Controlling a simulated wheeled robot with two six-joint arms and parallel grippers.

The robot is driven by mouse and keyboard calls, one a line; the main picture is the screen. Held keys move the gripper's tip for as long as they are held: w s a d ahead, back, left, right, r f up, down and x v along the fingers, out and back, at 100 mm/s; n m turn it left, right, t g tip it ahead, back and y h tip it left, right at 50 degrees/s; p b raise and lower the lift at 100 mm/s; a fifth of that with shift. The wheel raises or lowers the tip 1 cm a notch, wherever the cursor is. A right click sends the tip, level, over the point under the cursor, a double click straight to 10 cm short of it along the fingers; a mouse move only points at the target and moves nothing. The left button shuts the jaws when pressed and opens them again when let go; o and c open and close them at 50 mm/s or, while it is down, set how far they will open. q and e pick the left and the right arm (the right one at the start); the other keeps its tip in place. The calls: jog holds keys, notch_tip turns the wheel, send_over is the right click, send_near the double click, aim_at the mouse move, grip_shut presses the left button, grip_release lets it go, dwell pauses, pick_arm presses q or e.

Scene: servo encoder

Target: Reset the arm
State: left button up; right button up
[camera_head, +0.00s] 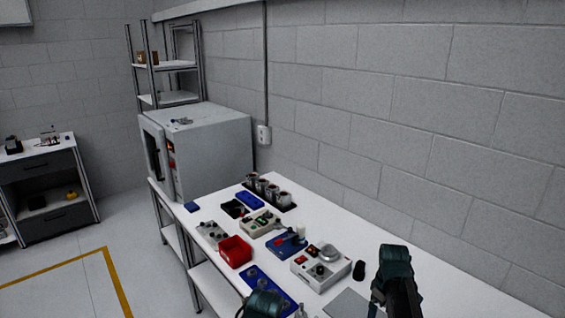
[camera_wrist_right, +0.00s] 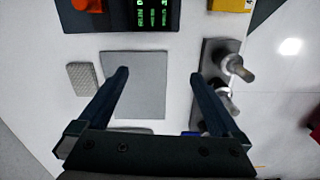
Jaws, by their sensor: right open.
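My right gripper (camera_wrist_right: 160,78) is open and empty in the right wrist view, its two dark fingers spread above the white table. A flat grey plate (camera_wrist_right: 137,75) lies below and between the fingers; I see no contact. In the head view my right arm (camera_head: 393,268) hangs over the near right part of the table, and its fingertips cannot be made out there. A dark teal part of my left arm (camera_head: 264,304) shows at the bottom edge; its gripper is outside the picture.
The white table (camera_head: 318,214) holds a red bin (camera_head: 235,251), a blue tray (camera_head: 262,281), a grey device with a round top (camera_head: 321,268) and several smaller parts. A large grey cabinet (camera_head: 218,150) stands at its far end. The table's far right strip is clear.

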jog(key=s+a+f+m+b, duration=0.1)
jog(key=s+a+f+b, duration=0.1)
jog(key=s+a, duration=0.5)
jog(key=s+a+f+m+h+b, duration=0.1)
jog(key=s+a, duration=0.6)
jog(key=a, duration=0.8)
jog(key=shift+a+f+m+b, duration=0.15)
jog(key=shift+f+m+b, duration=0.3)
jog(key=shift+m, duration=0.25)
jog(key=shift+r, duration=0.1)
jog(key=shift+c, duration=0.2)
